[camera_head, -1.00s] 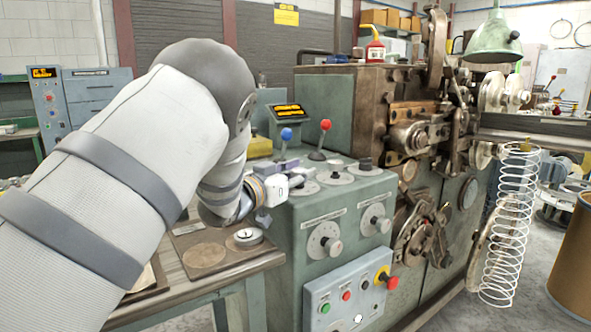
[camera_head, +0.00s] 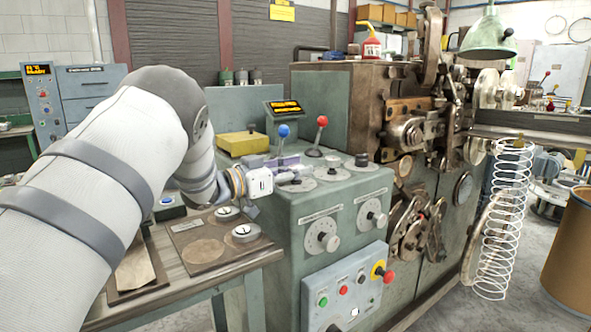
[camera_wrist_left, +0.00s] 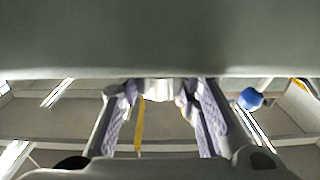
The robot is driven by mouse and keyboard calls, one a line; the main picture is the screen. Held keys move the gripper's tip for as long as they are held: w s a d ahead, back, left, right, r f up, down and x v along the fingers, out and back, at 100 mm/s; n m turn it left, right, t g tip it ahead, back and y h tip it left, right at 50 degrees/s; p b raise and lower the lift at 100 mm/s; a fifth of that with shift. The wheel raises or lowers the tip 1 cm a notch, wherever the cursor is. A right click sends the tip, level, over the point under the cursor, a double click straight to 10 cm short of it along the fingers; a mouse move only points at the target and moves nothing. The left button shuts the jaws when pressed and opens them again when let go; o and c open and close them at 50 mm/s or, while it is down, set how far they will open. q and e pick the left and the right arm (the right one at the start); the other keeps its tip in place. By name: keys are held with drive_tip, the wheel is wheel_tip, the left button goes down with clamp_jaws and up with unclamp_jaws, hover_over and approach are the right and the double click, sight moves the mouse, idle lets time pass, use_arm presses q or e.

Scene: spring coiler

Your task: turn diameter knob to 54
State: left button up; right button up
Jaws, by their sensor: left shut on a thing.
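My left gripper (camera_head: 288,174) reaches in from the left, low over the top of the green control console (camera_head: 288,212), at its leftmost dial plate (camera_head: 299,186). In the left wrist view its two purple-padded fingers stand around a pale knob (camera_wrist_left: 157,90) and are shut on it. In the head view the fingers largely hide this knob. Two dark knobs stand further right on the console top, and two round dials (camera_head: 322,236) (camera_head: 372,213) are on its front. The labels and any pointer are too small to read. My right gripper is not in view.
A blue-ball lever (camera_head: 284,131) and a red-ball lever (camera_head: 322,121) rise close behind the gripper. A small display (camera_head: 286,107) glows orange, its text unreadable. A yellow box (camera_head: 243,143) sits left of it. A wooden bench (camera_head: 215,275) with round gauges lies below the arm.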

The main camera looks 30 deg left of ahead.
use_arm(q)
drive_tip(key=o, duration=1.2)
drive_tip(key=v, duration=1.2)
drive_tip(key=shift+f, duration=0.1)
